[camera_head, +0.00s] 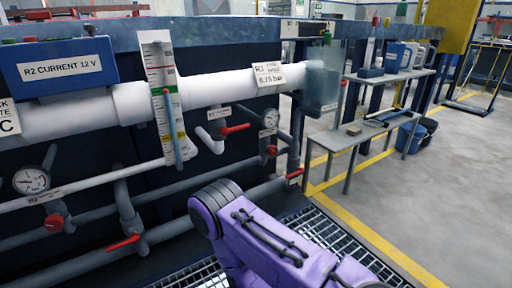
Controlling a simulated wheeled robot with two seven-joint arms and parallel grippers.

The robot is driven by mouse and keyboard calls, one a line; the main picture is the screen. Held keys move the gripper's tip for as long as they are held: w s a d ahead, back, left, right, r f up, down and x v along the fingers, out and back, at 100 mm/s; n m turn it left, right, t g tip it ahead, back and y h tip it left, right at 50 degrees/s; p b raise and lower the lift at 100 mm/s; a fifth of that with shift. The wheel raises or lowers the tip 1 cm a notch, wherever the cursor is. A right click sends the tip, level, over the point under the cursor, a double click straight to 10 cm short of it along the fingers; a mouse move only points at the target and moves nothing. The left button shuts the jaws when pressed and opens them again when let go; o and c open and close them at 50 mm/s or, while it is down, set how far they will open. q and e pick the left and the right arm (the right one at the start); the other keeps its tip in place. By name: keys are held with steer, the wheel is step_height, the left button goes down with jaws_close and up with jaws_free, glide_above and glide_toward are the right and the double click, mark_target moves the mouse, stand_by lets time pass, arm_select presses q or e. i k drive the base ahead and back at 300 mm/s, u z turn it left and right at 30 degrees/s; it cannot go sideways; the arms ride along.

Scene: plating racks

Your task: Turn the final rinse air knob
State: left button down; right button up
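A round red knob (271,150) sits under a dial gauge (270,118) on the tank front. They are to the right of centre, below a sign (279,74) that starts with R3 and seems to read 0.15 bar. A second red knob (53,222) sits under another dial gauge (31,180) at the far left. The small tags are too blurred to tell which knob is named final rinse air. A purple link of my arm reaches up from the lower right, in front of the tank and apart from both knobs. Neither gripper is in view.
Red lever handles (235,129) (123,243) stick out from the pipes. A thick white pipe (215,88) and a level scale (165,95) front the tank. A grey bench (345,138) stands at the right. Grating (325,232) covers the floor below; open floor lies beyond the yellow line.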

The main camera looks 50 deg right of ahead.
mark_target(272, 150)
steer(key=i, duration=0.9)
steer(key=z, duration=0.2)
